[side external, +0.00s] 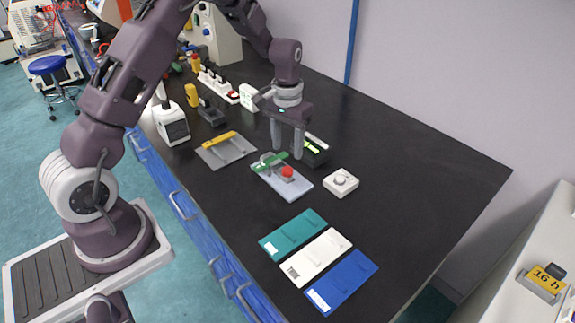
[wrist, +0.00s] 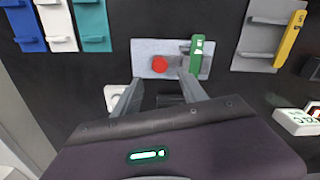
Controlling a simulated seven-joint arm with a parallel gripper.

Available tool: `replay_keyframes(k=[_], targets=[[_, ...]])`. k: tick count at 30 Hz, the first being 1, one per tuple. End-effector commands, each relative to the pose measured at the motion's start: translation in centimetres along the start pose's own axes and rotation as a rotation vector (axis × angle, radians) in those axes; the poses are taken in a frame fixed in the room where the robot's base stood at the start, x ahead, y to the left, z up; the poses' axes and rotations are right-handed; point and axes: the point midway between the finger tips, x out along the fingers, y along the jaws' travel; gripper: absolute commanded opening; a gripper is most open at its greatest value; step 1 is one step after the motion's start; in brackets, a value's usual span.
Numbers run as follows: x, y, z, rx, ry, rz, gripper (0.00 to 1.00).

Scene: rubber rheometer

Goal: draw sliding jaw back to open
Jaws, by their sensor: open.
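A light grey plate fixture (side external: 297,191) lies on the black bench, with a green bar (side external: 269,161) across one end and a red knob (side external: 287,171) on a small grey block. In the wrist view the plate (wrist: 145,47) has the red knob (wrist: 159,64) left of the green bar (wrist: 196,55). Which part is the sliding jaw I cannot tell for certain. My gripper (side external: 287,154) is open and empty, fingers pointing down just beside the fixture. In the wrist view my gripper (wrist: 158,80) has its fingertips at the plate's near edge, either side of the knob; contact is unclear.
A dark box with a green display (side external: 315,150) stands close behind my fingers. A white box with a dial (side external: 341,183) is to the right. A grey plate with a yellow bar (side external: 226,151) lies left. Teal (side external: 293,234), white (side external: 316,257) and blue (side external: 341,282) panels lie in front.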

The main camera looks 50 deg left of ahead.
Motion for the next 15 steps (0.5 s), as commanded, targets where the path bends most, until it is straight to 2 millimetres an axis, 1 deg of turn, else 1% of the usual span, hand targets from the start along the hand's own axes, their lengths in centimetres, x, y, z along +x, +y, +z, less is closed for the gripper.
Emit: replay_keyframes(k=[9, 12, 15], targets=[[5.7, 0.0, 0.1, 0.000, -0.006, 0.000, 0.50], [6.8, 0.0, 0.1, 0.000, -0.005, 0.000, 0.50], [7.2, 0.0, 0.1, 0.000, -0.003, 0.000, 0.50]])
